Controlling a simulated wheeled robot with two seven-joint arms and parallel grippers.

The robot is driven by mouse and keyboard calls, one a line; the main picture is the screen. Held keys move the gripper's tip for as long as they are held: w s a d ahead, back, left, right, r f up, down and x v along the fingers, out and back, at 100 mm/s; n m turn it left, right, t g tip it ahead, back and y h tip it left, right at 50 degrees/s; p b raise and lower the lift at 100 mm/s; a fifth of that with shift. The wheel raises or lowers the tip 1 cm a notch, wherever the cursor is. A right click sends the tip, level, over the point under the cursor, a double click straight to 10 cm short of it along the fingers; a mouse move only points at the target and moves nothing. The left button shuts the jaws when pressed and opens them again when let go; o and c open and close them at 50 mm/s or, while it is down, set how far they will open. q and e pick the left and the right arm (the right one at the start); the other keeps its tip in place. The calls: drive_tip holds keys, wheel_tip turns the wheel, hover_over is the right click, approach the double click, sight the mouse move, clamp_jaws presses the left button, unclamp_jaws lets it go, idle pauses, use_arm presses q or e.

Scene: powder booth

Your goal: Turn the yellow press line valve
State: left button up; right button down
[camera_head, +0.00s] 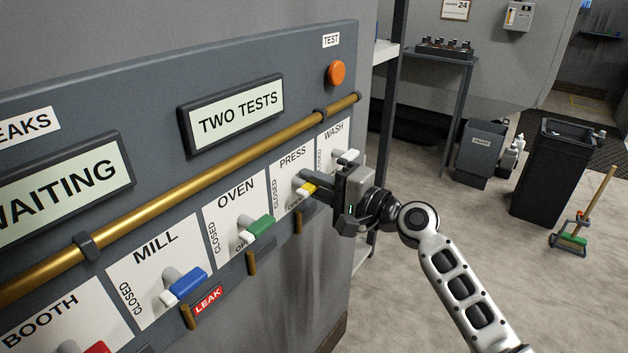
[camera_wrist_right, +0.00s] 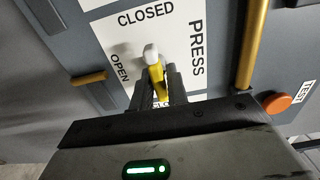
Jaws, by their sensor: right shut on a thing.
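The yellow press line valve (camera_head: 308,187) is a small lever on the white PRESS plate of the grey panel. My right gripper (camera_head: 318,186) is at this lever, with its fingers reaching in from the right. The fingers hide part of the lever. My left gripper is not in view.
A green OVEN lever (camera_head: 258,228), a blue MILL lever (camera_head: 188,284) and a red BOOTH lever (camera_head: 97,348) line the panel. A white WASH lever (camera_head: 347,156) is close by the right gripper. A brass pipe (camera_head: 200,178) runs above the plates. A red LEAK tag (camera_head: 208,300) hangs below MILL.

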drive_tip(key=shift+f, duration=0.1)
drive_tip(key=c, duration=1.5)
unclamp_jaws()
drive_tip(key=shift+d, duration=0.1)
drive_tip(key=b+v, duration=0.2)
drive_tip(key=v, duration=1.4)
drive_tip(key=shift+b, duration=0.35)
